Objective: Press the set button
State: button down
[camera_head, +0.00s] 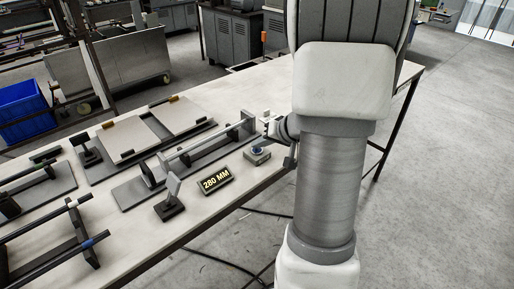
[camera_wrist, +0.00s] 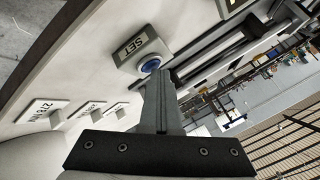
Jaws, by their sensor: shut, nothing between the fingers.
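The set button (camera_wrist: 150,65) is a round blue cap on a grey box (camera_wrist: 140,46) marked SET. In the head view the blue button (camera_head: 257,149) and its box (camera_head: 256,158) sit near the front edge of the table, to the right of the 280 MM display. My gripper (camera_wrist: 158,76) is shut with nothing between its fingers. Its fingertips are right by the button in the wrist view and overlap its edge; I cannot tell whether they touch it. In the head view my gripper shows only partly, just above the button, beside my arm.
A black display (camera_head: 216,180) reads 280 MM. Behind the button stands a long fixture with a rod (camera_head: 205,137). Two flat plates (camera_head: 130,138) lie farther back. Small label plates (camera_wrist: 42,111) show at left in the wrist view.

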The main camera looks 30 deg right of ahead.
aim_at(259, 151)
jog(key=shift+r, duration=0.1)
jog(key=shift+r+p, duration=0.35)
jog(key=shift+r, duration=0.45)
jog(key=shift+r+p, duration=1.25)
jog(key=shift+r, duration=1.25)
